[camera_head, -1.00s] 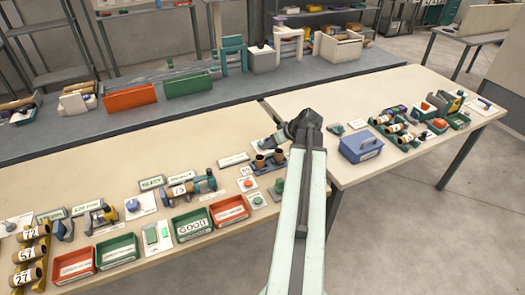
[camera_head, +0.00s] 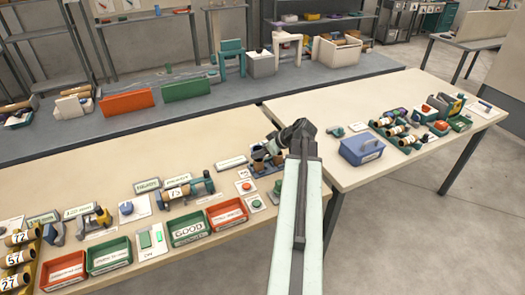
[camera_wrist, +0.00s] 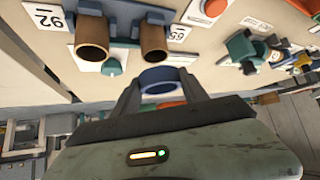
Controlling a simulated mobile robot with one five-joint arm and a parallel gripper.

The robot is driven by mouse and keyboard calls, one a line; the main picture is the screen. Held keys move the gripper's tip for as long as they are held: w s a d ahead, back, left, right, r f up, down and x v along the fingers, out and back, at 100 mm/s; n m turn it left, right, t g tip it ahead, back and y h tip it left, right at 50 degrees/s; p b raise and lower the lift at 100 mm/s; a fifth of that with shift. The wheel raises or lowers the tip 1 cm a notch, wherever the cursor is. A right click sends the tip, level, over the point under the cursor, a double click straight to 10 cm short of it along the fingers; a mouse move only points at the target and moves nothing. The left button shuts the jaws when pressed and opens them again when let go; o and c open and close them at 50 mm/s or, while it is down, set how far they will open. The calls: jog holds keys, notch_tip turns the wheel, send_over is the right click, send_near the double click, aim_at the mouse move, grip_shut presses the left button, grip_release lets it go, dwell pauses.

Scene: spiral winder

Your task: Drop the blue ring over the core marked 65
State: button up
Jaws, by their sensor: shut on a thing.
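My gripper (camera_wrist: 160,92) is shut on the blue ring (camera_wrist: 160,74), which sits between the fingertips in the wrist view. Two brown cores stand in the wrist view just beyond the ring, a left core (camera_wrist: 92,42) and a right core (camera_wrist: 155,40). The card beside the right core seems to read 65 (camera_wrist: 177,32); the card by the left core looks like 92 or an inverted 26 (camera_wrist: 45,16). The ring appears apart from the right core, close to its open end. In the head view my wrist partly hides the core stand (camera_head: 262,168), and the ring cannot be made out.
A red button (camera_wrist: 214,8) and a green knob (camera_wrist: 112,67) lie near the cores in the wrist view. Red and green bins, such as the GOOD bin (camera_head: 190,228), line the front edge. A blue box (camera_head: 361,149) stands on the right table.

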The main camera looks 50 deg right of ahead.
aim_at(261, 161)
jog(key=shift+f+b, duration=2.6)
jog(key=shift+f, duration=0.2)
jog(key=o, duration=1.7)
jog(key=shift+c, duration=0.2)
jog(key=p+v, duration=0.5)
jog(key=v, duration=0.3)
jog(key=shift+d, duration=0.1)
